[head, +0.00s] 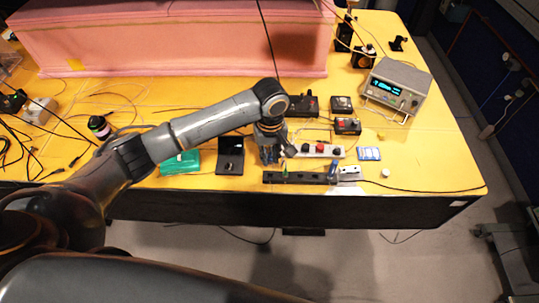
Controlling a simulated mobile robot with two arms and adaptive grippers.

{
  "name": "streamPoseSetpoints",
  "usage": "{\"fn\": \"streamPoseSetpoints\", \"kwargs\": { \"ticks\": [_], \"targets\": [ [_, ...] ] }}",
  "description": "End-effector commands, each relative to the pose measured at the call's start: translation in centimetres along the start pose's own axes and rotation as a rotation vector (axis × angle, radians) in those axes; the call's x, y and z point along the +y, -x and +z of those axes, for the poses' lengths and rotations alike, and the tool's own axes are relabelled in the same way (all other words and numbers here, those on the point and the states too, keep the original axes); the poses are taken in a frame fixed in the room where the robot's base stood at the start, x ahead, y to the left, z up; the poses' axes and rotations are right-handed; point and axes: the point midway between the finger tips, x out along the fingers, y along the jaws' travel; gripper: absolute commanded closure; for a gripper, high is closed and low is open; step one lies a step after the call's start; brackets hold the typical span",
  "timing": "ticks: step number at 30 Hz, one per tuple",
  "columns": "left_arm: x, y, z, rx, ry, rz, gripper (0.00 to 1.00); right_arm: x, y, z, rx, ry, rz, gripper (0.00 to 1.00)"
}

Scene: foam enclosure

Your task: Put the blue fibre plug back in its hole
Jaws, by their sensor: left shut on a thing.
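My left gripper (272,155) hangs fingers down over the front part of the yellow bench, just behind the left part of a long black block (310,179). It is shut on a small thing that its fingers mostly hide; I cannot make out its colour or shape. A small green piece (285,171) stands at the block, close to the fingertips. A small blue upright piece (333,167) stands near the block's right end; I cannot tell if it is the blue fibre plug. The holes are too small to see. My right gripper is not in view.
A white strip with red and black knobs (322,151) lies behind the block. A black box (230,156) and a green board (181,163) lie left, a blue-white card (369,154) right. A pink foam enclosure (170,40) and a meter (398,86) stand behind. Cables cross the bench.

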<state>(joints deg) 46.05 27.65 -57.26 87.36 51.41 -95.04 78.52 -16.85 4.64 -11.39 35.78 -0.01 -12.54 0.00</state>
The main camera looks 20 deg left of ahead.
Motion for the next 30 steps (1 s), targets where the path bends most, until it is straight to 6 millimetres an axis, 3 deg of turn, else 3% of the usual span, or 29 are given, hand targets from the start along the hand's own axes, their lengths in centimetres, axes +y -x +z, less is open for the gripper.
{"fn": "streamPoseSetpoints", "kwargs": {
  "ticks": [8, 24, 30],
  "targets": [
    [0.0, -0.2, 0.0, 0.000, 0.001, -0.001, 1.00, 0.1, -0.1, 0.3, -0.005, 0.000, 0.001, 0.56],
    [0.0, -4.5, 0.1, -0.001, 0.001, 0.000, 1.00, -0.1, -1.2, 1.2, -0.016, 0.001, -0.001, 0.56],
    [0.0, -5.0, 0.0, 0.001, 0.000, -0.001, 1.00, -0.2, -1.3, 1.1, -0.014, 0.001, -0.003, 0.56]
  ]
}}
